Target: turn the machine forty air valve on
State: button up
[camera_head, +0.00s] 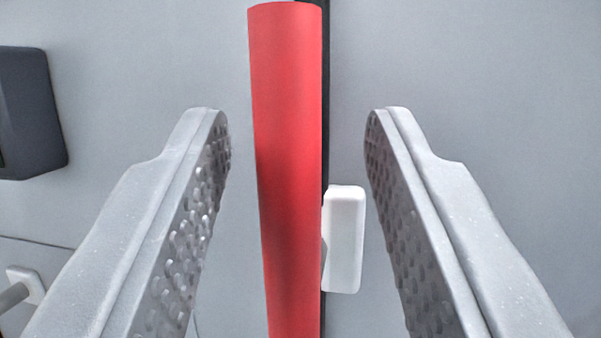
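A long red bar (287,150), which looks like a valve handle, runs up and down the middle of the view. My gripper (298,122) is open, with one finger on each side of the red bar. There is a clear gap between each finger and the bar, wider on the right. The lower end of the bar is cut off by the picture's edge. I cannot see a label that tells which machine's valve this is.
A white block (344,240) sits just right of the bar, between it and the right finger. A black strip (325,100) runs behind the bar. A dark box (32,112) and a pale fitting (22,288) are at the left. The grey panel (470,80) is otherwise bare.

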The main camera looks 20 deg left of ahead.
jog(key=b+v, duration=0.1)
jog(key=v, duration=1.1)
jog(key=shift+s+f+b, duration=0.25)
jog(key=shift+s+b, duration=0.05)
jog(key=shift+b, duration=0.05)
jog(key=shift+w, duration=0.1)
jog(key=d+r+m+g+h+b, duration=0.1)
jog(key=d+r+h, duration=0.1)
jog(key=r+h, duration=0.3)
jog(key=d+r+m+g+h+b, duration=0.1)
jog(key=d+r+g+h, duration=0.15)
jog(key=r, duration=0.45)
jog(key=s+a+r+g+b, duration=0.1)
jog(key=s+a+r, duration=0.1)
jog(key=s, duration=0.4)
jog(key=s+a+r+m+g, duration=0.1)
jog(key=s+a+r, duration=0.1)
jog(key=s+r, duration=0.3)
jog(key=shift+s+a+b, duration=0.15)
jog(key=shift+s+b, duration=0.25)
jog(key=shift+s, duration=0.7)
jog(key=shift+r+g+y, duration=0.1)
jog(key=shift+g+y, duration=0.15)
